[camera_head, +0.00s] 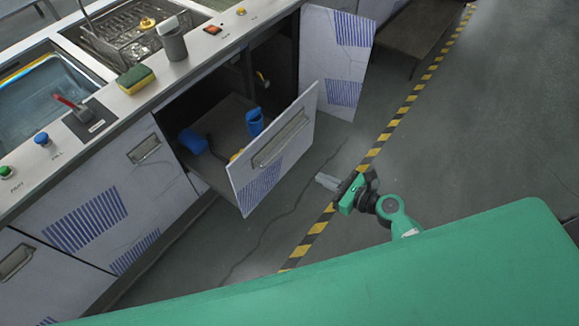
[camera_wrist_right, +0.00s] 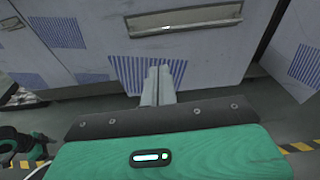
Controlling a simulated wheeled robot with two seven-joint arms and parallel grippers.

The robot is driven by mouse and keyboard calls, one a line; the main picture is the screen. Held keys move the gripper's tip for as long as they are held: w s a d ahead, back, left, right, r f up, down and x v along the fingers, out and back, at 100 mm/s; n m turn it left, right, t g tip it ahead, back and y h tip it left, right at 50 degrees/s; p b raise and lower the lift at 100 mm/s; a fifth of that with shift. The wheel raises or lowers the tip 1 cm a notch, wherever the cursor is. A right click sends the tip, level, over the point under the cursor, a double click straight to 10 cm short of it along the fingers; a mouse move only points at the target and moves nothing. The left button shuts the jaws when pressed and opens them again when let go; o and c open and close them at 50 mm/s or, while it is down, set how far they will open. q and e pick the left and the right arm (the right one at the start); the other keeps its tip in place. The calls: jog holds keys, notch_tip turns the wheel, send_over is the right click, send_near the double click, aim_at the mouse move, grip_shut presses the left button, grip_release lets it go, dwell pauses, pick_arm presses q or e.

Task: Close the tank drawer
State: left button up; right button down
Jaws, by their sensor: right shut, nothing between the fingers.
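The tank drawer (camera_head: 248,180) is pulled well out from the counter, its pale front with blue stripes and a metal handle (camera_head: 281,140) facing right. My right gripper (camera_head: 327,181) is shut and empty, to the right of the drawer front over the floor, apart from it in the head view. In the right wrist view the shut fingers (camera_wrist_right: 158,84) point at a pale striped front (camera_wrist_right: 205,60) with a handle (camera_wrist_right: 184,18); whether they touch it I cannot tell. My left gripper is not in view.
Blue items (camera_head: 255,122) lie in the drawer. A cabinet door (camera_head: 337,60) stands open beyond it. Tanks, a sponge (camera_head: 135,79) and a grey cup (camera_head: 172,42) are on the counter. Open floor with a yellow-black stripe (camera_head: 370,153) lies to the right.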

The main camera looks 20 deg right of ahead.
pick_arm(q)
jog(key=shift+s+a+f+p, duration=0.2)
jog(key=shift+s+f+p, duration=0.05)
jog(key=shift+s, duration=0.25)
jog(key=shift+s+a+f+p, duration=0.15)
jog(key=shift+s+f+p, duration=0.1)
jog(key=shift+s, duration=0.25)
pick_arm(e)
jog(key=r+x, duration=0.1)
jog(key=x, duration=1.3)
jog(key=shift+a+r, duration=0.15)
jog(key=shift+a, duration=0.05)
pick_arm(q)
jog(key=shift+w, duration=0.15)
pick_arm(e)
jog(key=shift+w, duration=0.1)
